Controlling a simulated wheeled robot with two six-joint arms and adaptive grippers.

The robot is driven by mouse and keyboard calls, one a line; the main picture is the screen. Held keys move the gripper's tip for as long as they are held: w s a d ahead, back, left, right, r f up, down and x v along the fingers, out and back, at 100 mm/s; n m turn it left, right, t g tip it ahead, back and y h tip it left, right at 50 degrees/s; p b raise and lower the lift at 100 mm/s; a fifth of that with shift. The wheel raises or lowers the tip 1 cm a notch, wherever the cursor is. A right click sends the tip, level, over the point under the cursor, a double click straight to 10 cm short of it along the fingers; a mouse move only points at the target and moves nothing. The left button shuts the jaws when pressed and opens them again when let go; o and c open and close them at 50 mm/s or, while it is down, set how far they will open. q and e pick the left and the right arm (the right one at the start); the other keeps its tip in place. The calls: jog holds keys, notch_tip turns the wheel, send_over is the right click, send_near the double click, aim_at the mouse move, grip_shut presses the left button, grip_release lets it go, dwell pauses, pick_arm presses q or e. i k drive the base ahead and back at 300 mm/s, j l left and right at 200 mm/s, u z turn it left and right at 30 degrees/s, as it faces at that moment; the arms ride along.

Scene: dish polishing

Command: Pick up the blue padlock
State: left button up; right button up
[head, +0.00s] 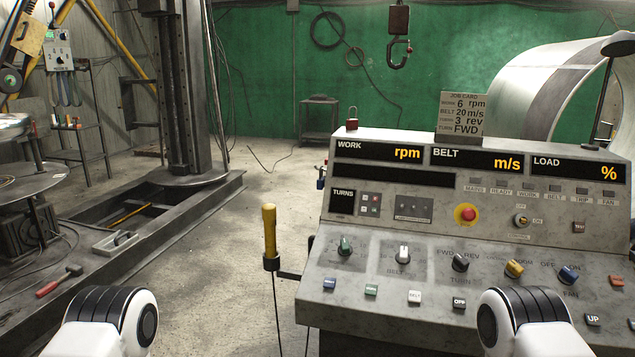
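I cannot make out a blue padlock for certain. A small dark blue item (321,183) hangs at the left side of the control console, partly hidden by the console edge and too small to identify. A red padlock (352,124) stands on the console's top left corner. Only white and black links of my two arms show at the bottom edge; neither gripper is in view.
The grey control console (380,265) with knobs and buttons fills the right. A hook (399,54) hangs above. A red hammer (60,282) lies at left. Open floor lies between.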

aim_at(320, 181)
jog(key=i+j+z, duration=0.45)
jog(key=j, duration=0.3)
jog(key=i+j+z, duration=0.25)
jog(key=j, duration=0.15)
jog(key=i+j+z, duration=0.25)
jog(key=j, duration=0.2)
jog(key=j+z, duration=0.25)
jog(key=j, duration=0.25)
jog(key=i+j+z, duration=0.2)
jog(key=j, duration=0.35)
jog(key=j+z, duration=0.25)
jog(key=j, duration=0.25)
